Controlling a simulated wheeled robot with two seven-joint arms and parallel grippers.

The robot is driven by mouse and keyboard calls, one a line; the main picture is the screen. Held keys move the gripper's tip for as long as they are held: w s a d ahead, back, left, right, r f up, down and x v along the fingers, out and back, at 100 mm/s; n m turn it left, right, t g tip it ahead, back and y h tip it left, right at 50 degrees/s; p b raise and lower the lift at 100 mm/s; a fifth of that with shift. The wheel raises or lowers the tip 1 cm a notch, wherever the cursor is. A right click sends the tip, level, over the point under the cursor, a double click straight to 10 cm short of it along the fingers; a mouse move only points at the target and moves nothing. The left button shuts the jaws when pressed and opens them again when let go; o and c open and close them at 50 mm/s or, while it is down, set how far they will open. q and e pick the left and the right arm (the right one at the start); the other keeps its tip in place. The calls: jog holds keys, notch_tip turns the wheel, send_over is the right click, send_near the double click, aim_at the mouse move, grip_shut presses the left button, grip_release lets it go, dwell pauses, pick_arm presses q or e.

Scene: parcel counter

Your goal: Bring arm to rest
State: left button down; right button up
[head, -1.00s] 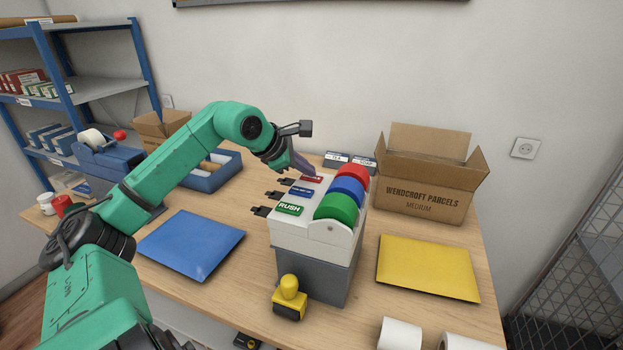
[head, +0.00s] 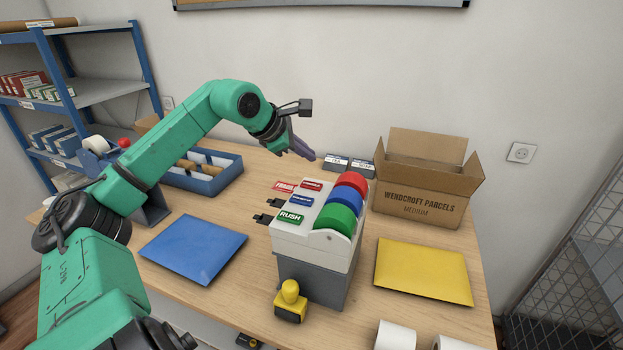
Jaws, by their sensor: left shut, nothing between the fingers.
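My left gripper (head: 301,150) is in the air above the back of the table, behind the label dispenser (head: 318,262). It is shut and empty, apart from the dispenser. The green left arm reaches in from the left and bends down at the wrist. The dispenser holds red, blue and green rolls, with a green RUSH plate (head: 290,218) at the front. A red FRAGILE label (head: 284,186) sticks out at its back left. My right gripper is not in view.
A blue mailer (head: 193,246) lies left of the dispenser and a yellow mailer (head: 424,271) right of it. An open cardboard box (head: 425,190) stands at the back right. A yellow-handled stamp (head: 290,302) stands in front. A blue tray (head: 205,183) lies at the back left.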

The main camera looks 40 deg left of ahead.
pick_arm(q)
jog(key=shift+r, duration=0.3)
